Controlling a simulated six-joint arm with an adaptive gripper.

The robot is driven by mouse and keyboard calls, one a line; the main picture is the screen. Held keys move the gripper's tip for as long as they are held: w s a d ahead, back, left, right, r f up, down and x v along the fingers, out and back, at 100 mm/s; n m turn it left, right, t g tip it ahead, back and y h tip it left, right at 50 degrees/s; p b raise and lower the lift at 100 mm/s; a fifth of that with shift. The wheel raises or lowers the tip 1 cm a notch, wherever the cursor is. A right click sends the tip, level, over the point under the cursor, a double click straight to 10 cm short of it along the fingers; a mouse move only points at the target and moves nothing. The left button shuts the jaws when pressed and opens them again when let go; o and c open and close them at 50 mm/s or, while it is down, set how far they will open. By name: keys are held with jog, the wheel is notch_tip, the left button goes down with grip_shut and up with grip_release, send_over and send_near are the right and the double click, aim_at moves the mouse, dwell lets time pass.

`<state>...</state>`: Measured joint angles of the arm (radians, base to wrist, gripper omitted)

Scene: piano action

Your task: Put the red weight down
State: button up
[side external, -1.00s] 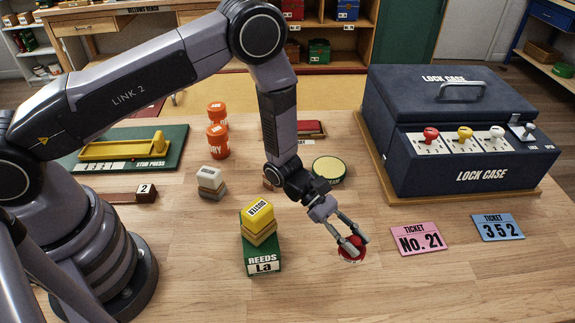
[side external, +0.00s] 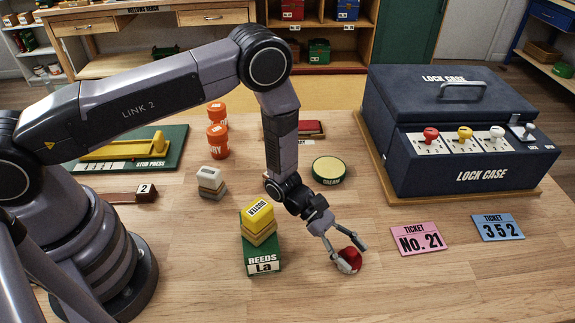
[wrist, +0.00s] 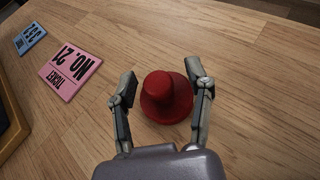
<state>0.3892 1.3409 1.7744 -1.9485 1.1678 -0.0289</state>
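The red weight (side external: 349,260) has a wide round base and a knob on top. It stands on the wooden table in front of the pink ticket's left side. In the wrist view the weight (wrist: 166,97) appears upright between my fingers. My gripper (side external: 353,256) is low over the table with its fingers spread around the weight. In the wrist view my gripper (wrist: 162,88) is open, with a clear gap between the left finger and the knob. The right finger is close to the base; I cannot tell whether it touches.
A pink ticket (side external: 417,239) and a blue ticket (side external: 497,227) lie to the right. The dark lock case (side external: 456,135) stands behind them. A green reeds box (side external: 262,256) with a yellow block (side external: 258,217) on it is close on the left. The front table is clear.

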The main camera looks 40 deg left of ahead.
jog(key=shift+r, duration=0.1)
jog(key=shift+a+r, duration=0.15)
jog(key=shift+a, duration=0.05)
jog(key=v, duration=1)
jog(key=shift+a+r, duration=0.1)
jog(key=shift+a, duration=0.25)
jog(key=shift+a+r, duration=0.25)
jog(key=shift+a, duration=0.05)
jog(key=s+a+r+m+g+y, duration=0.1)
jog(key=s+a+r+m, duration=0.15)
jog(key=r, duration=0.45)
jog(key=s+a+r+m+g+y, duration=0.15)
jog(key=r+m, duration=0.25)
jog(key=r, duration=0.4)
jog(key=s+a+r+m+y, duration=0.1)
jog(key=s+a+r+m, duration=0.1)
jog(key=r+m, duration=0.35)
jog(key=s+a+r+m+t+y, duration=0.6)
jog(key=s+a+r+t+y, duration=0.2)
jog(key=s+a+r, duration=0.6)
jog(key=shift+s+a+y, duration=0.6)
jog(key=shift+a+y, duration=0.35)
jog(key=shift+a, duration=0.1)
